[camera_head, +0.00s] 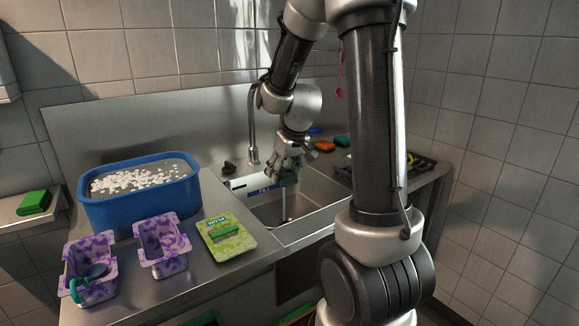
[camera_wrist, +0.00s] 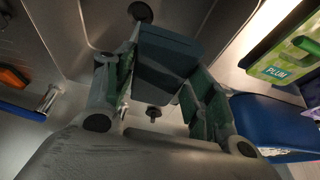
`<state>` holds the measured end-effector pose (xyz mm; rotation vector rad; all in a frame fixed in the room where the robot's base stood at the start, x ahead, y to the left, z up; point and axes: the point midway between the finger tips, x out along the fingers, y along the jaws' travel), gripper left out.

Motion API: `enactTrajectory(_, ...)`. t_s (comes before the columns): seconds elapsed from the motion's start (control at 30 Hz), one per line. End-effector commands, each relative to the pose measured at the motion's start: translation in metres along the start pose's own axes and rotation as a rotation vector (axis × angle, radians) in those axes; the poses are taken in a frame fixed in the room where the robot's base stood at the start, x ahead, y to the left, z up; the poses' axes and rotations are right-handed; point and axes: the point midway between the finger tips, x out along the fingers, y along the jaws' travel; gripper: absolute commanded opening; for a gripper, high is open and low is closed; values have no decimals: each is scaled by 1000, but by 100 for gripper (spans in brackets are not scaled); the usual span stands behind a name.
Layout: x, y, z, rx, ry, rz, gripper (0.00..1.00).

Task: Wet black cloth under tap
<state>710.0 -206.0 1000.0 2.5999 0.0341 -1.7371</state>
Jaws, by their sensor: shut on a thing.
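My gripper (camera_head: 287,172) is low over the sink (camera_head: 310,200), to the right of the tall metal tap (camera_head: 253,125). In the wrist view, my gripper (camera_wrist: 160,85) is shut on a dark, block-like folded cloth (camera_wrist: 168,62), which looks black with a teal tint. The cloth sits between the two fingers. In the head view it is mostly hidden by the gripper. A thin pale vertical streak shows below the gripper; I cannot tell whether it is water or a reflection. A small dark piece (camera_head: 230,167) stands behind the sink's left edge.
A blue tub (camera_head: 140,210) with white pieces in liquid stands left. Two purple patterned containers (camera_head: 90,285) (camera_head: 163,262) and a green "PLUM" pack (camera_head: 228,240) lie in front. Orange (camera_head: 341,141) and red (camera_head: 324,146) blocks lie behind the sink. A dark rack (camera_head: 418,163) is right.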

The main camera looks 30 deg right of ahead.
Motion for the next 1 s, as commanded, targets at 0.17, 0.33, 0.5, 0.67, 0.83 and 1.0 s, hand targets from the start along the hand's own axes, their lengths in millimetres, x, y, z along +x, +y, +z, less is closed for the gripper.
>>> enactTrajectory(0.17, 0, 0, 0, 0, 0, 0, 36)
enactTrajectory(0.33, -2, -2, 0, 0, 1, 0, 36)
enactTrajectory(0.5, -14, -12, 3, -3, 2, -1, 36)
enactTrajectory(0.67, -28, -24, 6, -3, 2, -1, 36)
enactTrajectory(0.83, -41, -35, 9, -3, 2, -1, 36)
enactTrajectory(1.0, -48, -40, 12, 0, 0, 0, 36)
